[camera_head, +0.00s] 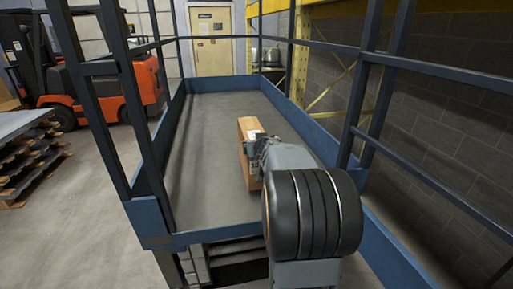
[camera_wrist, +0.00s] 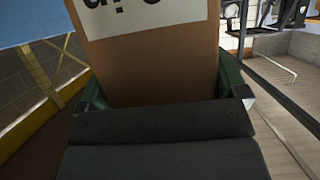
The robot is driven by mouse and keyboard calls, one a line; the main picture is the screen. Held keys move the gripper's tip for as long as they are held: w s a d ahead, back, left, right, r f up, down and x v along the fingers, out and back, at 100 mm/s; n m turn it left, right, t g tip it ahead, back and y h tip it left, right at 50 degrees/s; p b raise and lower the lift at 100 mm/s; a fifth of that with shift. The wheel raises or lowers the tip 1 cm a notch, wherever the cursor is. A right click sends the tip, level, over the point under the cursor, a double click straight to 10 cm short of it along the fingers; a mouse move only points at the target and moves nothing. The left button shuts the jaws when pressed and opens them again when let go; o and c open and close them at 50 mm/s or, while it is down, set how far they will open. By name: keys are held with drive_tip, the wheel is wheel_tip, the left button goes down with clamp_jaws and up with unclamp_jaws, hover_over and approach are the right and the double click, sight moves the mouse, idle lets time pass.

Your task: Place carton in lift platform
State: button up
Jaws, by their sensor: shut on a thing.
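The carton (camera_head: 248,137) is a brown box with a white label, inside the outline of the lift platform in the head view. In the wrist view the carton (camera_wrist: 160,75) fills the middle, with part of its printed label at the top. My gripper (camera_wrist: 165,98) is shut on it, with a green-edged finger on each side. The gripper's fingers are mostly hidden in the head view. The lift platform (camera_head: 205,120) has a grey floor, low blue side walls and dark rails. I cannot tell whether the carton touches the floor.
Blue posts and rails (camera_head: 373,85) stand around the platform, close to my arm on the right. An orange forklift (camera_head: 110,95) and a stack of sheets on pallets (camera_head: 28,145) are at the left. The platform floor left of and beyond the carton is clear.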

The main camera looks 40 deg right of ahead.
drive_tip(key=shift+w+f+b, duration=0.1)
drive_tip(key=shift+f+b, duration=1.15)
drive_tip(key=shift+f, duration=0.2)
drive_tip(key=o, duration=1.5)
drive_tip(key=shift+f, duration=0.15)
drive_tip(key=shift+o, duration=0.2)
